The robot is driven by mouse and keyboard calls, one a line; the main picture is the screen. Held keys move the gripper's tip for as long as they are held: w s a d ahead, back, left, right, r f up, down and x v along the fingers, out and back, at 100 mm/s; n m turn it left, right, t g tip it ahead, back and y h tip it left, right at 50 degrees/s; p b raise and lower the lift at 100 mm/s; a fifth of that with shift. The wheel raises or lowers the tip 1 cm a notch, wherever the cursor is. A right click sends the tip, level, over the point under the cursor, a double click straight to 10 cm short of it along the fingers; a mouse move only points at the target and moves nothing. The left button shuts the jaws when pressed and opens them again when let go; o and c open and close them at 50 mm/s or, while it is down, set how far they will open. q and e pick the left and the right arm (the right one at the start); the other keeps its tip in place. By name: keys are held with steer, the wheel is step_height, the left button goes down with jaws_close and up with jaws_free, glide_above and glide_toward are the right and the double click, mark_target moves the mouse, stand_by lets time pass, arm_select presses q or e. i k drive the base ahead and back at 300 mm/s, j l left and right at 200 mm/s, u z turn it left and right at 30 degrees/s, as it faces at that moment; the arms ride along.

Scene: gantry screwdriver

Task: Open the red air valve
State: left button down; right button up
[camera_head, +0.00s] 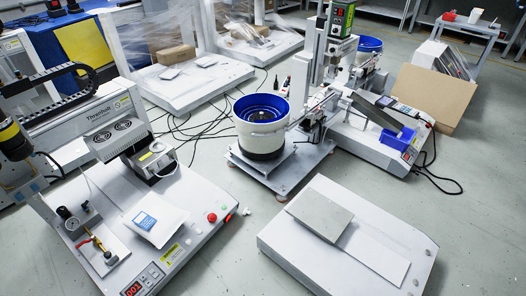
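The red air valve (84,242) shows in the head view as a small red lever at the lower left. It sits on brass fittings (98,243) on a white plate on the base of the left machine (186,222). A round pressure gauge (64,212) and a dark regulator (72,223) are just behind it. The lever lies roughly along the fittings, but it is too small to tell its exact angle. Neither of my grippers is in view, and nothing touches the valve.
A display reading 001 (132,291) is at the base's front. A blue-rimmed bowl feeder (262,122) stands mid-picture. Grey floor (215,265) is clear between the bases.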

mark_target(93, 238)
steer(key=k+l, duration=0.1)
steer(key=u, duration=1.7)
steer(key=i+l+z, duration=0.2)
steer(key=i, duration=0.3)
steer(key=i+l+z, duration=0.25)
steer(key=i, duration=0.25)
steer(key=j, duration=0.1)
